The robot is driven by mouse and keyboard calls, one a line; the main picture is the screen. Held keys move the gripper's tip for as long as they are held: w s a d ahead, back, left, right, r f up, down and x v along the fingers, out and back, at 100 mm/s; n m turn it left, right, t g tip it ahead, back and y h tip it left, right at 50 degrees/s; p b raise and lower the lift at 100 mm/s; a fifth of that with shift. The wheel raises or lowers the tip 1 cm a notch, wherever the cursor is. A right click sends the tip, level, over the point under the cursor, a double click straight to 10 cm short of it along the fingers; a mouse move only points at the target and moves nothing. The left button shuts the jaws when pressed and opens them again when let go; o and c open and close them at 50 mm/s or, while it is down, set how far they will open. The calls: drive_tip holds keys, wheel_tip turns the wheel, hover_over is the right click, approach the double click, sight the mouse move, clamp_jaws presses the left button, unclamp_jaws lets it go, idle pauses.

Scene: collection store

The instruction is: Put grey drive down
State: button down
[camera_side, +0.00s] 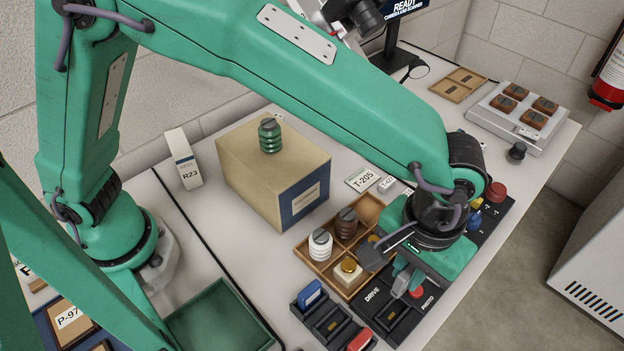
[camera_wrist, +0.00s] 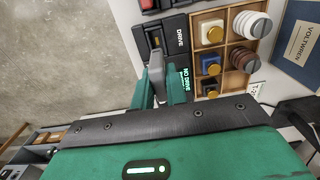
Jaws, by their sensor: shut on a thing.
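My gripper (camera_wrist: 160,88) is shut on the grey drive (camera_wrist: 157,66), which stands out between its green fingers in the wrist view. The drive is at the black dock panel (camera_wrist: 176,60), in front of the wording "NO DRIVE". Whether it touches the dock or sits in a slot I cannot tell. In the side view my gripper (camera_side: 408,276) is low over the dock panel (camera_side: 374,307), which is marked "DRIVE" and "PHOTO". The arm and fingers hide much of the drive there.
A wooden tray (camera_side: 311,255) with ribbed insulators and gold-topped blocks stands left of the gripper. A black holder (camera_side: 325,322) with a blue piece (camera_side: 308,292) and a red one is in front. A cardboard box (camera_side: 270,175) stands behind. A green tray (camera_side: 222,317) looks empty.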

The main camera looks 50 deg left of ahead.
drive_tip(key=w+a+r, duration=0.1)
drive_tip(key=w+a, duration=0.3)
drive_tip(key=a, duration=0.7)
drive_tip(key=w+a+f, duration=0.2)
drive_tip(key=w, duration=0.1)
drive_tip(key=w+a+f, duration=0.2)
drive_tip(key=w, duration=0.1)
drive_tip(key=w+a+f, duration=0.2)
drive_tip(key=w+f, duration=0.1)
drive_tip(key=shift+w, duration=0.4)
drive_tip(key=shift+f, duration=1.95)
drive_tip(key=shift+f, duration=0.15)
drive_tip(key=c, duration=1.4)
unclamp_jaws()
wheel_tip(320, 180, up, 12)
